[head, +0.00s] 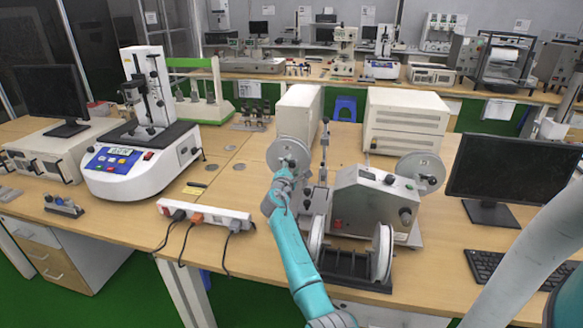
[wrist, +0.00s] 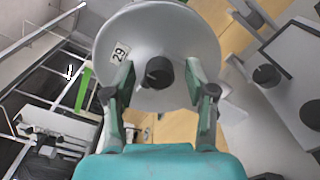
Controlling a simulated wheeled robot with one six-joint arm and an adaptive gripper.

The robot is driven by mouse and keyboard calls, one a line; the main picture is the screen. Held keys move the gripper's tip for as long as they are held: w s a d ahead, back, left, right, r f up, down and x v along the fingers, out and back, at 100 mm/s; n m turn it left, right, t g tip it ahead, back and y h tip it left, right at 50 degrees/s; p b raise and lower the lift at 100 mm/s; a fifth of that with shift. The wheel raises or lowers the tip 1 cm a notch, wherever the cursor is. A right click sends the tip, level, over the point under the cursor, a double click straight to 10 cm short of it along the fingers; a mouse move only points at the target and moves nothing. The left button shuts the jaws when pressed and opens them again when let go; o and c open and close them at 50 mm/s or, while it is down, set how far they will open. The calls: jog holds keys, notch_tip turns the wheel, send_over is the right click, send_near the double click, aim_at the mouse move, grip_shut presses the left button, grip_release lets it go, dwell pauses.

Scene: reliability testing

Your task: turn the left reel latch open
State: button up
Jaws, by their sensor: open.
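The left reel (head: 290,153) is a round grey disc on the left side of the grey winding machine (head: 368,200). In the wrist view the reel (wrist: 190,42) fills the upper middle, with a "29" label near its left side. The latch, a dark knob (wrist: 158,72) at the reel's centre, sits between my fingers. My gripper (wrist: 158,88) is open, one finger on each side of the knob with a gap to both. In the head view my gripper (head: 284,176) is in front of the reel and hides part of its lower middle.
A power strip (head: 204,215) with plugged cables lies left of my arm. Two upright discs (head: 382,252) stand at the machine's front. A right reel (head: 420,172), a monitor (head: 512,172) and a keyboard (head: 497,268) are to the right.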

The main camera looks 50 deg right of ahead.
jog(key=shift+c, duration=0.3)
grip_shut()
jog(key=m, duration=0.4)
jog(key=shift+m, duration=0.3)
jog(key=m, duration=0.4)
jog(key=shift+m, duration=0.3)
jog(key=m, duration=0.4)
jog(key=shift+m, duration=0.3)
jog(key=shift+f+m, duration=0.1)
jog(key=shift+m, duration=2)
